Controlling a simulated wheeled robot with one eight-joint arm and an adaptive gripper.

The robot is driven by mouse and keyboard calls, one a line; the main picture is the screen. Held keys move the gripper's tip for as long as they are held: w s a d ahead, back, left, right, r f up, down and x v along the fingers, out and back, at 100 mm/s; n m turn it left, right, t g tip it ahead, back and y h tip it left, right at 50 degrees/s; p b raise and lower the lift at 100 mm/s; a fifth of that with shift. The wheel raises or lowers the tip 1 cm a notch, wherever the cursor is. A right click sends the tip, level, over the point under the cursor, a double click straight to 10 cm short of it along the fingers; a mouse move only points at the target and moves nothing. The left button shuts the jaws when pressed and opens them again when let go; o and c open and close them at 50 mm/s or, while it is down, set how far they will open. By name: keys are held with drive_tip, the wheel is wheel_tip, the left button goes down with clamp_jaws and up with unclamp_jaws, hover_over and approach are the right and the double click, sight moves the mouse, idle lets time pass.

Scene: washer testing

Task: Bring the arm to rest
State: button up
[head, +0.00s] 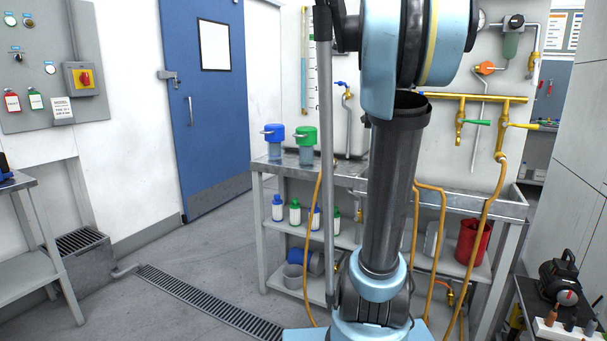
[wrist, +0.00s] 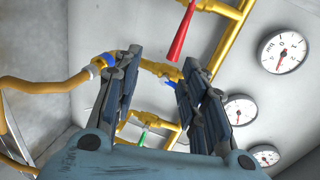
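My gripper (wrist: 160,65) shows in the wrist view with its two dark fingers apart and nothing held between them. Beyond the gap is a brass tap (wrist: 165,71) with a blue handle (wrist: 168,84). A yellow hose (wrist: 45,87) comes in from the left and ends near the left finger; I cannot tell whether they touch. In the head view my arm stands upright at the centre right, and the gripper is out of sight.
A metal bench (head: 510,204) stands behind my arm, with brass pipework (head: 480,97) and hanging hoses above. A red bucket (head: 472,241) is on its shelf. A red handle (wrist: 181,32) and pressure gauges (wrist: 284,52) are near my gripper. Open floor lies left.

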drive_tip(key=s+a+f+n+g+y, duration=0.2)
drive_tip(key=s+a+f+n, duration=0.5)
drive_tip(key=s+f, duration=0.4)
drive_tip(key=s+a+f+n+g+y, duration=0.3)
drive_tip(key=s+a+f+n+g, duration=0.2)
drive_tip(key=s+a+f+n, duration=0.3)
drive_tip(key=s+a+f+n+g+y, duration=0.3)
drive_tip(key=s+a+f+n, duration=0.5)
drive_tip(key=s+f, duration=0.7)
drive_tip(key=s, duration=0.4)
drive_tip(key=shift+s+a+n+g, duration=0.2)
drive_tip(key=shift+a+n+g, duration=0.1)
drive_tip(key=shift+n, duration=0.1)
drive_tip(key=shift+c, duration=0.3)
drive_tip(key=shift+c, duration=0.4)
drive_tip(key=shift+d, duration=0.2)
